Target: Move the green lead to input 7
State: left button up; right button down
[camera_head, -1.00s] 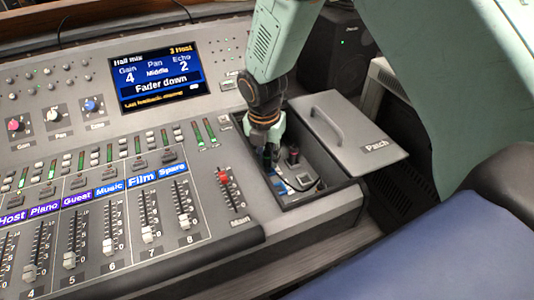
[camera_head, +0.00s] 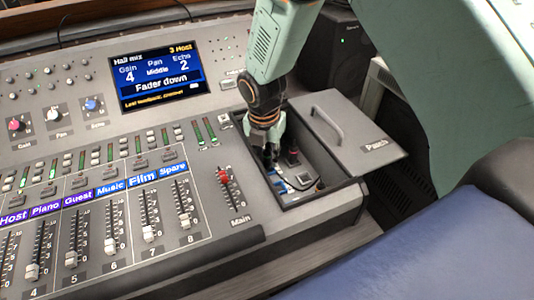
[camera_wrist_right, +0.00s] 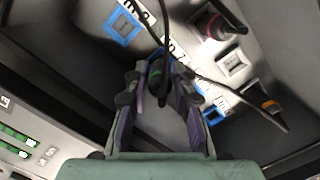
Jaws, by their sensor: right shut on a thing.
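My right gripper (camera_head: 270,160) reaches down into the open patch box (camera_head: 330,188) at the right of the desk. In the right wrist view my right gripper (camera_wrist_right: 158,75) is shut on the green lead (camera_wrist_right: 155,72), whose green band shows between the fingertips. A dark cable runs up from it. The gripper hides the lead's tip, so I cannot tell whether it touches a socket. White number labels (camera_wrist_right: 172,47) beside the sockets are partly covered; one seems to read 7. My left gripper is not in view.
A red-ringed plug (camera_wrist_right: 212,24) and an orange-banded plug (camera_wrist_right: 268,105) stand nearby with cables. An empty blue-framed socket (camera_wrist_right: 122,27) lies at upper left. The box's walls are close around. The Patch lid (camera_head: 350,135) lies open to the right; the faders (camera_head: 150,235) are to the left.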

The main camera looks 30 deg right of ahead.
jog(key=shift+p, duration=0.6)
dwell(0.8)
jog(key=shift+f+p, duration=0.4)
jog(key=shift+p, duration=0.55)
dwell(1.6)
jog(key=shift+s+f+p, duration=0.15)
jog(key=shift+f+p, duration=0.2)
jog(key=shift+p, duration=0.4)
dwell(1.5)
jog(key=shift+s+f, duration=0.1)
jog(key=c, duration=1.5)
grip_release()
jog(key=shift+c, duration=0.2)
jog(key=o, duration=0.5)
jog(key=shift+w, duration=0.2)
jog(key=shift+s, duration=0.1)
notch_tip(320, 180, up, 12)
jog(key=s+a, duration=0.1)
